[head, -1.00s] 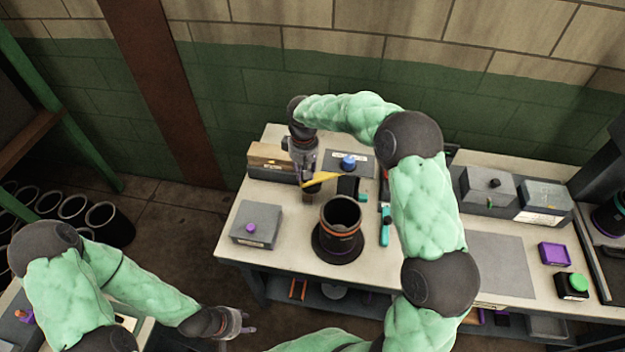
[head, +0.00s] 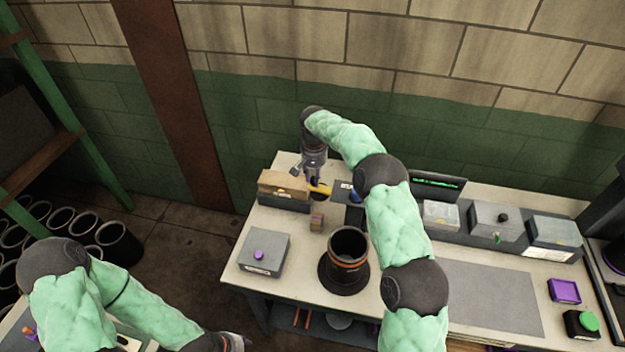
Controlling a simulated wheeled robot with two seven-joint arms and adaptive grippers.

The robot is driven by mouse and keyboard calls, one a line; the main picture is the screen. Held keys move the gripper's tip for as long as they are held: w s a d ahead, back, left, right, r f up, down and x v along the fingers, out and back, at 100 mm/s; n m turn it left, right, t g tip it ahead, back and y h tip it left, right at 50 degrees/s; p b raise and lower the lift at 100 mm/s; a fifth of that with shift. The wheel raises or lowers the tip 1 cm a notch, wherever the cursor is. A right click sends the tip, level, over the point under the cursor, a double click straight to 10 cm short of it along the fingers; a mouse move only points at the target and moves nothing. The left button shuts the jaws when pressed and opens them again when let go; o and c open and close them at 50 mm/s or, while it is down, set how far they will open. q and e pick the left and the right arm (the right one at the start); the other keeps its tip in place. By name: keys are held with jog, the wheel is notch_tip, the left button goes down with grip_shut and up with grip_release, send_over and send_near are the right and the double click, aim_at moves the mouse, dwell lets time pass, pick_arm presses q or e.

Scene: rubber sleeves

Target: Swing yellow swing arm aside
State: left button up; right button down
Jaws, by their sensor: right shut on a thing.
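The yellow swing arm (head: 322,189) shows as a short yellow piece at the back of the workbench, left of my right forearm. My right gripper (head: 315,184) points down from above and is shut on it at its left part. The fingertips and the arm's pivot are partly hidden. A black cylindrical sleeve (head: 348,243) with an orange band stands upright on a round dark base in front of it. My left gripper (head: 235,341) is at the bottom edge, cut off, away from the bench; its fingers do not show clearly.
A small brownish block (head: 316,222) stands left of the sleeve. A grey box with a purple knob (head: 259,254) is at the front left. A wooden-topped box (head: 284,184) stands beside my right gripper. A grey mat (head: 487,297) lies clear at right.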

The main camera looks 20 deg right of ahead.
jog(key=shift+w+d, duration=0.1)
jog(key=shift+w, duration=0.15)
dwell(0.3)
jog(key=c, duration=1)
grip_release()
notch_tip(320, 180, up, 12)
